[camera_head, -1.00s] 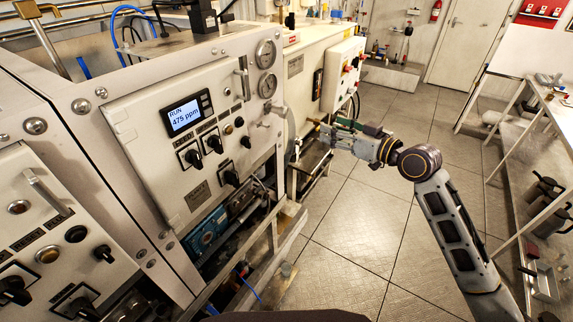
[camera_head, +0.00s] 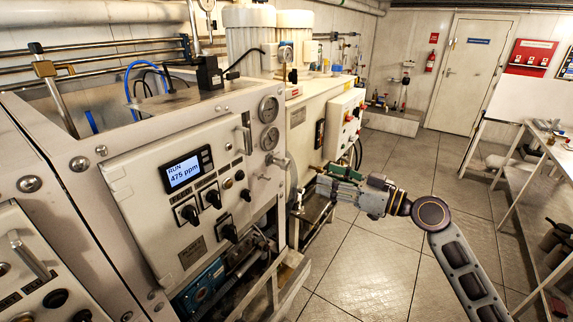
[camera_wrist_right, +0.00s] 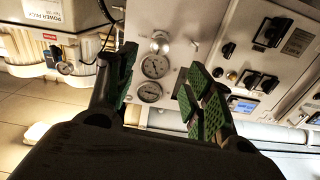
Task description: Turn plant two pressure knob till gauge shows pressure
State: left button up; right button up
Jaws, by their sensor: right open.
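The pressure knob (camera_head: 279,161) is a silver knob on the right edge of the white watermaker panel, below two round gauges, an upper one (camera_head: 269,108) and a lower one (camera_head: 269,138). My right gripper (camera_head: 309,187) is open and empty, to the right of the knob and a little lower, apart from it. In the right wrist view the picture is turned over: the knob (camera_wrist_right: 160,43) and both gauges (camera_wrist_right: 152,78) show between the green-padded fingers (camera_wrist_right: 164,88). The needle readings are too small to tell. My left gripper is not in view.
The panel has a lit display (camera_head: 183,172) reading RUN 475 ppm, with several black switches (camera_head: 213,198) beside and below it. A white cabinet (camera_head: 300,125) stands behind. Open tiled floor (camera_head: 365,260) lies to the right.

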aim_at(289, 165)
jog(key=shift+n, duration=0.3)
jog(key=shift+a, duration=0.1)
jog(key=p+x, duration=0.4)
jog(key=x, duration=0.7)
jog(key=shift+w+a, duration=0.15)
jog(key=shift+w, duration=0.05)
jog(key=shift+p+x, duration=0.35)
jog(key=shift+x, duration=0.7)
jog(key=c, duration=1)
jog(key=shift+c, duration=0.2)
